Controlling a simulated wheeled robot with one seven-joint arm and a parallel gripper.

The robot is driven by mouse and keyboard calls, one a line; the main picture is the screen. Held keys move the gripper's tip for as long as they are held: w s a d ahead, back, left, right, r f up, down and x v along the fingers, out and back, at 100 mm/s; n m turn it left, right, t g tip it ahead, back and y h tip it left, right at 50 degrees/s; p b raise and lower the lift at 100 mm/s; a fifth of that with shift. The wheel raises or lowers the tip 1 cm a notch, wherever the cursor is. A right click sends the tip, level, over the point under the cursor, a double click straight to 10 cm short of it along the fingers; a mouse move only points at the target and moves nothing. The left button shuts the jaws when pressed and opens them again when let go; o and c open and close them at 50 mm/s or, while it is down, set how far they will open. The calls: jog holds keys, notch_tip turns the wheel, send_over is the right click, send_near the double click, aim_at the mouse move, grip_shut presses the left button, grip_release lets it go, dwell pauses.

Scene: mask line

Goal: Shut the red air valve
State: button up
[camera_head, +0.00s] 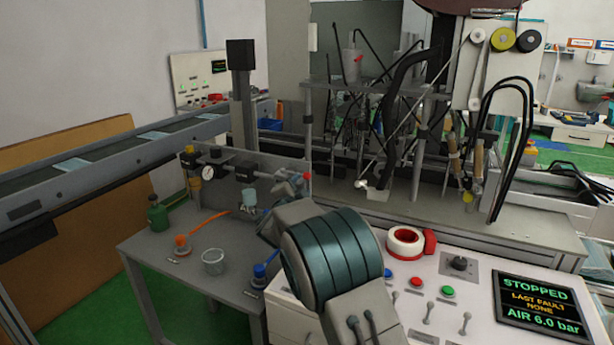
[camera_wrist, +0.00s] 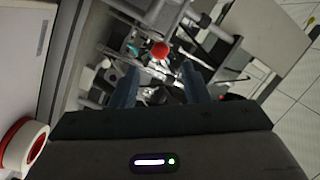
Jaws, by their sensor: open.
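In the head view a small red knob (camera_head: 307,176), which looks like the red air valve, sits at the right end of the air line on the grey panel. In the wrist view a round red knob (camera_wrist: 160,50) shows just beyond the fingertips; it may be the same valve. My gripper (camera_wrist: 160,78) is open, its two fingers apart with nothing held, and the knob is ahead of the gap. In the head view my arm hides the fingers. The status screen (camera_head: 541,308) reads STOPPED, LAST FAULT NONE, AIR 6.0 bar.
A gauge (camera_head: 208,173) sits on the same air line. Below are a grey side table (camera_head: 150,250), a green bottle (camera_head: 157,214) and a clear cup (camera_head: 213,262). The control desk (camera_head: 398,328) carries a red-and-white tape roll (camera_head: 405,242). The conveyor (camera_head: 90,165) runs at left.

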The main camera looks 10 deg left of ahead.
aim_at(306, 177)
jog(key=w, duration=0.2)
jog(key=w+d, duration=0.1)
jog(key=w, duration=0.2)
jog(key=w+p, duration=0.1)
jog(key=w, duration=0.2)
jog(key=shift+d, duration=0.15)
grip_shut()
